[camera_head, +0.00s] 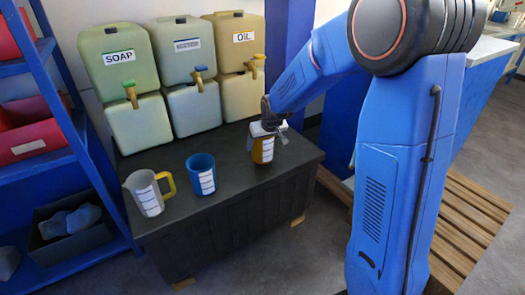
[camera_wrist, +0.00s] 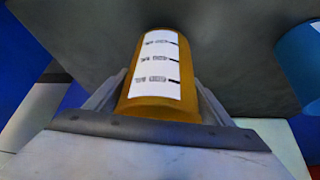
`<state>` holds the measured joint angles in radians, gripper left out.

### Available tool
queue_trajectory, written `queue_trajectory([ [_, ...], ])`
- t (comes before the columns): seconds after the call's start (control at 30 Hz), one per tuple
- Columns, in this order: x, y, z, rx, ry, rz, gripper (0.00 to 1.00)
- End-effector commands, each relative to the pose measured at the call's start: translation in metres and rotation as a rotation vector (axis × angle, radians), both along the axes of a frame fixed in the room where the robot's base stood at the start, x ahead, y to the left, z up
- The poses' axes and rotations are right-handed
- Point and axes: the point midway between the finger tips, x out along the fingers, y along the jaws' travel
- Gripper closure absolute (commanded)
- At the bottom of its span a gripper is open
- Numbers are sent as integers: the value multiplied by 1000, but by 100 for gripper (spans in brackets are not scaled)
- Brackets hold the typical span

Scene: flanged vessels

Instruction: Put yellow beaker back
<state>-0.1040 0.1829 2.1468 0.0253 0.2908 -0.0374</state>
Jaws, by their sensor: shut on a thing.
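The yellow beaker (camera_head: 262,151) is amber-yellow with a white scale label. It is at the right end of the dark table top, under my gripper (camera_head: 268,130). In the wrist view the beaker (camera_wrist: 155,104) lies between the two fingers of my gripper (camera_wrist: 155,105), which are shut on it. I cannot tell whether its base touches the table. The blue beaker (camera_head: 201,174) stands left of it, and its edge shows at the right of the wrist view (camera_wrist: 302,58). A clear beaker with a yellow handle (camera_head: 148,193) stands at the left.
The dark table (camera_head: 231,203) carries the beakers. Behind stand stacked canisters labelled SOAP (camera_head: 119,57), an unreadable label (camera_head: 186,49) and OIL (camera_head: 243,39), with taps jutting forward. A blue shelf (camera_head: 62,76) with red bins is at the left. A wooden pallet (camera_head: 466,222) lies at the right.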

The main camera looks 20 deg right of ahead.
Motion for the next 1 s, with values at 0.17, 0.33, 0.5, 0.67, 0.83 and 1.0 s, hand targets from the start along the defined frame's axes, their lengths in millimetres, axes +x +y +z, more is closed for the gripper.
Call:
queue_trajectory([
  [0.17, 0, 0, -20, 0, 1, 0, 74],
  [0.33, 0, 0, -33, 0, -1, 0, 74],
  [0.5, 0, 0, -33, 0, -2, 0, 74],
  [0.67, 0, 0, -35, 1, -1, -1, 74],
  [0.83, 0, 0, -36, 0, 0, -1, 6],
  [1.0, 0, 0, -36, 0, 0, 0, 6],
])
